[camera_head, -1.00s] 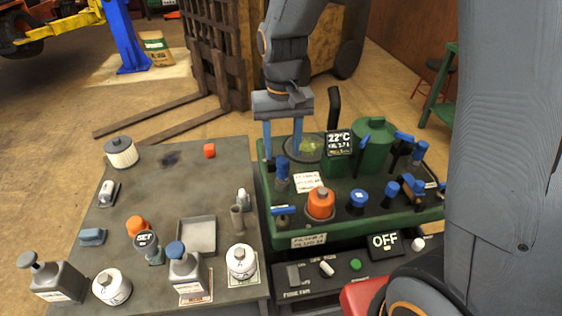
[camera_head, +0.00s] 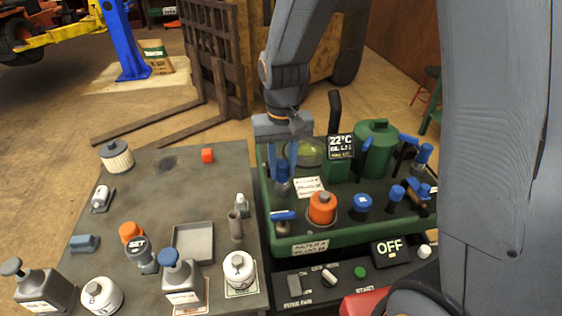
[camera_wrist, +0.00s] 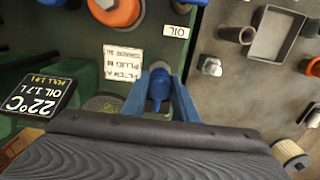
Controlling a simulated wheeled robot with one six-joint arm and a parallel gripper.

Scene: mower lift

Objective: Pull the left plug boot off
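The left plug boot (camera_head: 282,172) is a blue upright cap on a grey post at the left end of the green mower engine deck (camera_head: 330,240). It also shows in the wrist view (camera_wrist: 160,88), between my two blue fingers. My gripper (camera_head: 281,168) points down over the boot, with one finger on each side of it. In the wrist view my gripper (camera_wrist: 160,100) is open, with narrow gaps between fingers and boot. Another blue boot-like cap (camera_head: 424,153) stands at the right end of the deck.
An orange cap (camera_head: 322,207), a blue cap (camera_head: 361,203), a "22°C" display (camera_head: 340,146) and a green cylinder (camera_head: 376,148) crowd the deck. A grey bench (camera_head: 130,205) with bottles, filters and a tray (camera_head: 194,242) stands at left. An "OFF" panel (camera_head: 390,250) sits in front.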

